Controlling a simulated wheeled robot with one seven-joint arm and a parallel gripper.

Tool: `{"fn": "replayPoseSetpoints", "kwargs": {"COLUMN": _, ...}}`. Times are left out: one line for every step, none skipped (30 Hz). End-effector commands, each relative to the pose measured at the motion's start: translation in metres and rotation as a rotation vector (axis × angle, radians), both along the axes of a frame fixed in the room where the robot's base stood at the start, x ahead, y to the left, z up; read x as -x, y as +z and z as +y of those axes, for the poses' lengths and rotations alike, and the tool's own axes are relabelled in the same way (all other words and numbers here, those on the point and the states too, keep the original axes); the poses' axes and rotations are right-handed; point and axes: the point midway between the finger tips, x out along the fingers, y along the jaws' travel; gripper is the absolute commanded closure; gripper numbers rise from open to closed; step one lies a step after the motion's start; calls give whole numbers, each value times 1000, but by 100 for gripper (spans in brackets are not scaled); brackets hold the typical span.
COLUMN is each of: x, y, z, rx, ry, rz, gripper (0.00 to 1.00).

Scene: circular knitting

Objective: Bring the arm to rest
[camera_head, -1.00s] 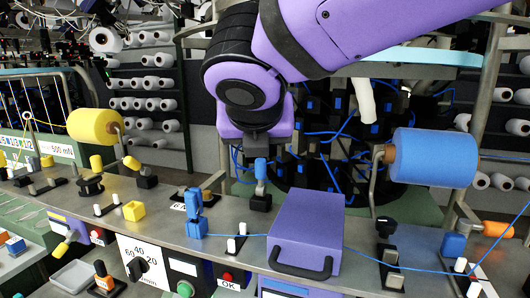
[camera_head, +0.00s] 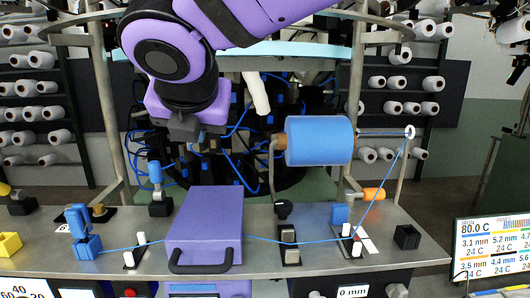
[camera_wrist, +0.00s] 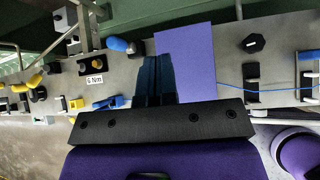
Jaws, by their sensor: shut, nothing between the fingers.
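My purple arm reaches in from the top of the head view. My gripper (camera_head: 188,138) hangs above and behind the purple box (camera_head: 207,222) on the steel table. In the wrist view my dark fingers (camera_wrist: 155,78) are together and empty. The purple box (camera_wrist: 187,60) shows just right of them there, partly covered by the fingers and gripper body. I cannot tell the exact height of the fingertips over the table.
A blue thread runs from a blue clip (camera_head: 82,232) past the box to the thread guide (camera_head: 409,132). A screen (camera_head: 500,250) is at right.

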Motion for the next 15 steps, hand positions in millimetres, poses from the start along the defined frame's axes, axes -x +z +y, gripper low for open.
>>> {"fn": "replayPoseSetpoints", "kwargs": {"x": -11, "y": 2, "z": -34, "rx": -64, "ry": -125, "rz": 26, "gripper": 100}}
{"fn": "replayPoseSetpoints", "kwargs": {"x": -16, "y": 2, "z": -53, "rx": -110, "ry": -206, "rz": 48, "gripper": 100}}
{"fn": "replayPoseSetpoints", "kwargs": {"x": -22, "y": 1, "z": -79, "rx": -175, "ry": -319, "rz": 74, "gripper": 100}}
{"fn": "replayPoseSetpoints", "kwargs": {"x": -24, "y": 0, "z": -99, "rx": -224, "ry": -403, "rz": 94, "gripper": 100}}
{"fn": "replayPoseSetpoints", "kwargs": {"x": -27, "y": -1, "z": -118, "rx": -276, "ry": -490, "rz": 111, "gripper": 100}}
{"fn": "replayPoseSetpoints", "kwargs": {"x": -28, "y": -3, "z": -144, "rx": -348, "ry": -607, "rz": 132, "gripper": 100}}
{"fn": "replayPoseSetpoints", "kwargs": {"x": -28, "y": -5, "z": -164, "rx": -404, "ry": -696, "rz": 148, "gripper": 100}}
{"fn": "replayPoseSetpoints", "kwargs": {"x": -27, "y": -7, "z": -184, "rx": -463, "ry": -788, "rz": 162, "gripper": 100}}
{"fn": "replayPoseSetpoints", "kwargs": {"x": -25, "y": -10, "z": -210, "rx": -543, "ry": -910, "rz": 180, "gripper": 100}}
{"fn": "replayPoseSetpoints", "kwargs": {"x": -22, "y": -12, "z": -228, "rx": -603, "ry": -1001, "rz": 191, "gripper": 100}}
{"fn": "replayPoseSetpoints", "kwargs": {"x": -18, "y": -15, "z": -246, "rx": -666, "ry": -1093, "rz": 203, "gripper": 100}}
{"fn": "replayPoseSetpoints", "kwargs": {"x": -12, "y": -19, "z": -268, "rx": -750, "ry": -1214, "rz": 215, "gripper": 100}}
{"fn": "replayPoseSetpoints", "kwargs": {"x": -6, "y": -23, "z": -285, "rx": -814, "ry": -1305, "rz": 224, "gripper": 100}}
{"fn": "replayPoseSetpoints", "kwargs": {"x": 0, "y": -26, "z": -300, "rx": -879, "ry": -1395, "rz": 231, "gripper": 100}}
{"fn": "replayPoseSetpoints", "kwargs": {"x": 8, "y": -31, "z": -320, "rx": -969, "ry": -1515, "rz": 240, "gripper": 100}}
